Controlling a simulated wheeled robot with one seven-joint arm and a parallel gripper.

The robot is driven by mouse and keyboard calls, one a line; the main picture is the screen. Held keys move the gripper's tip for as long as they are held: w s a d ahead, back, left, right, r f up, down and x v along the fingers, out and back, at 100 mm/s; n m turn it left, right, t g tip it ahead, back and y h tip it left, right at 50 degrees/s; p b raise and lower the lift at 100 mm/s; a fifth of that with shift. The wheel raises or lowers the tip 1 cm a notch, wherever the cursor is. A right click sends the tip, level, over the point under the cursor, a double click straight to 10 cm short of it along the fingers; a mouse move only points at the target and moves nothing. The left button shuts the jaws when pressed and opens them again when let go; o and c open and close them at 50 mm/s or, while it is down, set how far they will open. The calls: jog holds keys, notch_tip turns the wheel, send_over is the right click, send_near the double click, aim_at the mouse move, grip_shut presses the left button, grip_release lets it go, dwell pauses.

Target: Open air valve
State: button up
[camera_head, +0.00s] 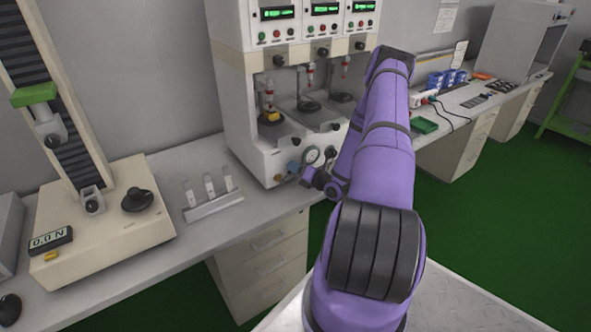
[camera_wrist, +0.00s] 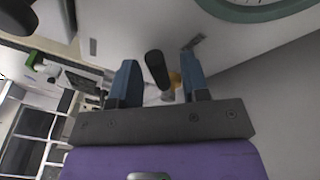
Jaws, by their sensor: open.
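In the wrist view, a dark rounded handle (camera_wrist: 157,68), which looks like the air valve's lever, stands out from the pale machine front. A small yellow brass-like part (camera_wrist: 175,79) shows beside it. My gripper (camera_wrist: 159,57) is open, with one blue finger on each side of the handle. I see gaps between the handle and both fingers; whether it is fully between them in depth is unclear. In the head view, my purple arm reaches to the lower front of the beige test machine (camera_head: 247,130), beside the pressure gauge (camera_head: 311,155).
The round gauge rim (camera_wrist: 255,9) is close by at the upper right in the wrist view. A black knob (camera_head: 304,142) sits above the gauge. A force tester (camera_head: 110,225) and a small rack (camera_head: 213,205) stand on the bench to the left.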

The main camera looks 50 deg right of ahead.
grip_shut()
jog(key=shift+s+d+f+m+t, duration=0.1)
jog(key=shift+d+f+m+t, duration=0.15)
jog(key=shift+f+m, duration=0.4)
jog(key=shift+w+d+f+m+t, duration=0.1)
jog(key=shift+f+m+t, duration=0.1)
jog(key=shift+m, duration=0.75)
jog(key=shift+s+d+f+m+t, duration=0.1)
jog(key=shift+d+f+m+t, duration=0.15)
jog(key=shift+f+m, duration=0.4)
jog(key=shift+r, duration=0.2)
grip_release()
jog(key=s+f, duration=0.1)
jog(key=s, duration=0.9)
jog(key=shift+s+d+f, duration=0.15)
jog(key=shift+s+d, duration=0.1)
jog(key=shift+s, duration=0.1)
jog(key=shift+c, duration=0.3)
